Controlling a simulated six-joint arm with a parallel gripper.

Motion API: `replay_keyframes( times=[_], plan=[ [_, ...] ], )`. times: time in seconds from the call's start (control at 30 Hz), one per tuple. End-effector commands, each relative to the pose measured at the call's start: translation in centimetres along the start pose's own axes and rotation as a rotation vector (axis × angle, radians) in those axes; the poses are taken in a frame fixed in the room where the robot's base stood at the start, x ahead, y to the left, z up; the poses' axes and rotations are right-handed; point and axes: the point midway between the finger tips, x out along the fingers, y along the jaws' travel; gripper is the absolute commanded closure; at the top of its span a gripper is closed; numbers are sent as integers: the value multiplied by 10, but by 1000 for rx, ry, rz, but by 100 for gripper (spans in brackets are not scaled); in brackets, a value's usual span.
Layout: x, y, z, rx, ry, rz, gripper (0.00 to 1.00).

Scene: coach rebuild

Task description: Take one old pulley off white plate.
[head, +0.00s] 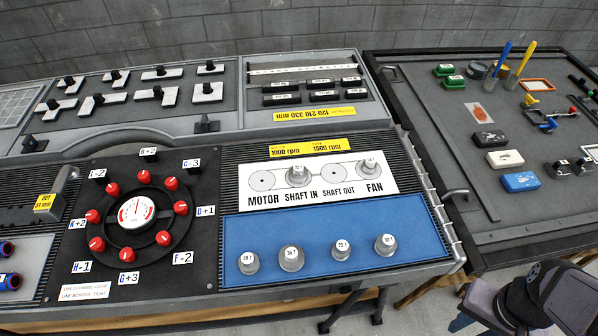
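The white plate (245,190) is printed MOTOR, SHAFT IN, SHAFT OUT and FAN. A grey pulley (298,174) stands upright on it above SHAFT IN, and another grey pulley (370,166) stands at its right end above FAN. The circles above MOTOR and SHAFT OUT are bare. Several numbered grey pulleys stand in a row on the blue mat (310,223) in front of the plate, among them one (249,263) at the left and one (385,245) at the right. Part of my arm shows at the bottom right, away from the plate; my gripper's fingers are not seen.
A round gauge (136,212) ringed by red knobs lies left of the plate. Yellow labels (311,147) and a rack of dark blocks (323,95) are behind it. A dark tray (438,145) with tools and coloured blocks stands at the right.

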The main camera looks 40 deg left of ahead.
Motion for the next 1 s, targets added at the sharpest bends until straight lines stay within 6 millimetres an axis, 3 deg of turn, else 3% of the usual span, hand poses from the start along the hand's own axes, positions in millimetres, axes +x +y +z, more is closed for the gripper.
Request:
replay_keyframes(
  times=[0.47, 0.6, 0.87, 1.0],
  plan=[
    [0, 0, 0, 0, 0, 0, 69],
    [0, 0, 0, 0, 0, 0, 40],
    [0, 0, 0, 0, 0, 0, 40],
    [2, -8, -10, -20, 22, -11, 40]
  ],
)
